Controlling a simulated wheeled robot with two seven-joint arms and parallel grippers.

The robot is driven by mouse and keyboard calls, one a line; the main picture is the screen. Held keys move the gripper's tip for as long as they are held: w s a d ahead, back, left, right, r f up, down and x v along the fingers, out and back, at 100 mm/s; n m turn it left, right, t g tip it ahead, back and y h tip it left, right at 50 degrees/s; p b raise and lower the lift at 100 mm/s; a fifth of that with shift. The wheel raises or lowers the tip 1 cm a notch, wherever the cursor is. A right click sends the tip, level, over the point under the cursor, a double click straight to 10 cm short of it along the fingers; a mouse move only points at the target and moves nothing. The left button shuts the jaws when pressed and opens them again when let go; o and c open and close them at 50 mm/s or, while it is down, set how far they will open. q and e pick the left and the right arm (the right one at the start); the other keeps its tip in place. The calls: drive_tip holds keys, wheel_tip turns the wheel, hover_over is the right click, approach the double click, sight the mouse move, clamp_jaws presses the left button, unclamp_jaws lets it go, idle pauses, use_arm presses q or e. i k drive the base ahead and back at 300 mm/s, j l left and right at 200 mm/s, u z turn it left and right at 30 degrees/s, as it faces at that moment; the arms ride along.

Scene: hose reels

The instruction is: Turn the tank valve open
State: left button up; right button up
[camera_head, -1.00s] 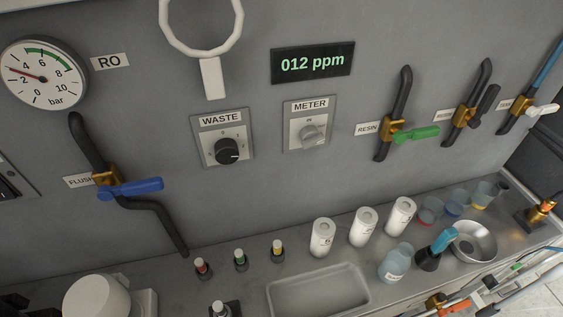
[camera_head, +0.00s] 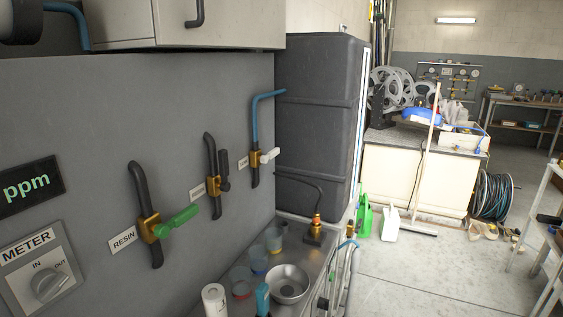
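A brass valve with a white handle (camera_head: 269,155) sits on the grey wall panel at its far right end. A blue pipe (camera_head: 256,118) rises from it and bends right to a tall dark tank (camera_head: 318,130). The handle points right, across the upright pipe. The small label (camera_head: 243,163) beside this valve is too small to read, so I take it for the tank valve by its pipe. Neither of my grippers is in view.
A resin valve with a green handle (camera_head: 178,221) and a black-handled valve (camera_head: 224,172) are to its left. Below are a metal bowl (camera_head: 288,285), cups (camera_head: 274,240) and a brass fitting (camera_head: 316,225) on the counter. Open floor (camera_head: 410,265) lies to the right.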

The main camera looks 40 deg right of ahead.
sight(264, 158)
drive_tip(key=k+l+z, duration=0.1)
drive_tip(key=z, duration=1.2)
drive_tip(key=i+l+u, duration=0.55)
drive_tip(key=l+u, duration=0.15)
drive_tip(key=i+l+u, duration=0.2)
drive_tip(key=l+u, duration=0.15)
drive_tip(key=l, duration=0.15)
drive_tip(key=i+l+u, duration=0.1)
drive_tip(key=l+u, duration=0.25)
drive_tip(key=l, duration=0.15)
drive_tip(key=l+u, duration=0.35)
drive_tip(key=l, duration=0.2)
drive_tip(key=l+u, duration=0.35)
drive_tip(key=l, duration=0.2)
drive_tip(key=i, duration=0.05)
